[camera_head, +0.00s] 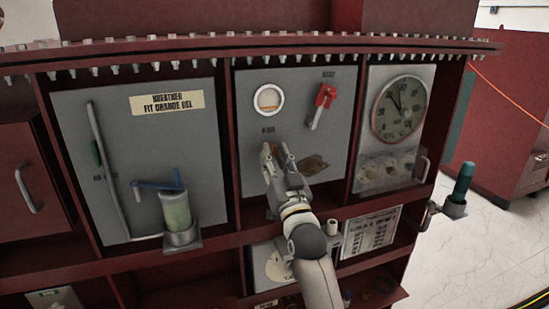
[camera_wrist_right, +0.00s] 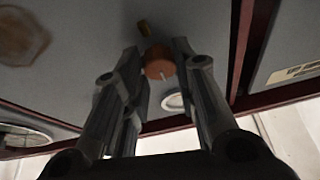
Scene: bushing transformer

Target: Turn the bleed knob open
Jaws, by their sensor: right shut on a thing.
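The bleed knob (camera_wrist_right: 158,64) is a small orange-brown round knob on the grey middle panel. In the right wrist view it sits between my two fingertips, with a pale mark on its face and a short brass piece beside it. In the head view my right gripper (camera_head: 276,149) reaches up to the panel below the round sight glass (camera_head: 268,100) and mostly hides the knob. The right gripper (camera_wrist_right: 157,58) is shut on the knob. My left gripper is not in view.
A red lever (camera_head: 324,98) and a brown stain (camera_head: 312,165) are right of my gripper. Farther right is a dial gauge (camera_head: 401,108). The left panel carries a breather with a green cylinder (camera_head: 175,211) and blue handle. Dark red frame ribs border the panels.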

